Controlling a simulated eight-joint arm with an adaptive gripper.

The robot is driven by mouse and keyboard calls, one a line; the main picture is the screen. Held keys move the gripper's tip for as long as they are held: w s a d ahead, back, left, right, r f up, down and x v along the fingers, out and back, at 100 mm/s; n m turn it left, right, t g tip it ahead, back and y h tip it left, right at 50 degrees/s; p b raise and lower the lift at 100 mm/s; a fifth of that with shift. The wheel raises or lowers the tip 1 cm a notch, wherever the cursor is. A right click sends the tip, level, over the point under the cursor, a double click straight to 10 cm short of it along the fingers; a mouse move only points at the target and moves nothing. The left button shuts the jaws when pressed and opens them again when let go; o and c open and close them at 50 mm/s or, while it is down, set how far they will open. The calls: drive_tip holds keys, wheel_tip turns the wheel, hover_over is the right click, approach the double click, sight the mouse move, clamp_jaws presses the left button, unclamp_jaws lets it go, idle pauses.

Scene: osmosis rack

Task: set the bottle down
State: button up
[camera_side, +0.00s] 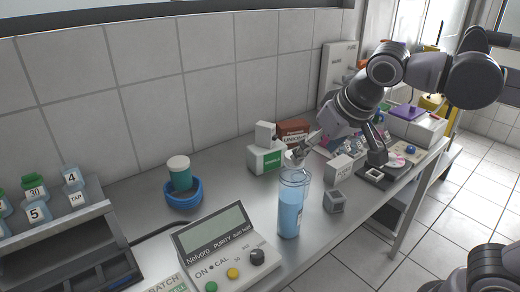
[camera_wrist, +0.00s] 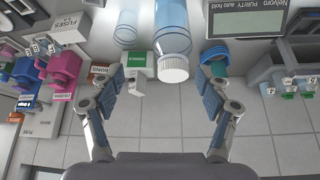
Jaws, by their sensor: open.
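A clear bottle of blue liquid (camera_side: 289,212) stands upright on the grey bench in the side view, apparently resting on it. In the wrist view a bottle with a white ribbed cap (camera_wrist: 173,68) and a pale blue body lies between and just beyond my fingertips, with clear space on either side of it. My gripper (camera_side: 337,156) is open, its two fingers spread wide, behind the bottle in the side view. The bottle's cap is hard to make out in the side view.
A meter (camera_side: 225,250) stands left of the bottle. A blue bowl (camera_side: 183,197) holds a green, white-capped jar. A bottle rack (camera_side: 70,250) is far left.

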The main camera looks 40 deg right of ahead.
drive_tip(key=s+d+f+n, duration=0.1)
drive_tip(key=s+d+f, duration=0.1)
drive_tip(key=f, duration=0.4)
drive_tip(key=s+d+f+t, duration=0.1)
drive_tip(key=s+d+f, duration=0.1)
drive_tip(key=d+f, duration=0.2)
wheel_tip(320, 180, down, 2)
drive_tip(key=shift+s+n+y, duration=0.3)
drive_tip(key=shift+n+y, duration=0.1)
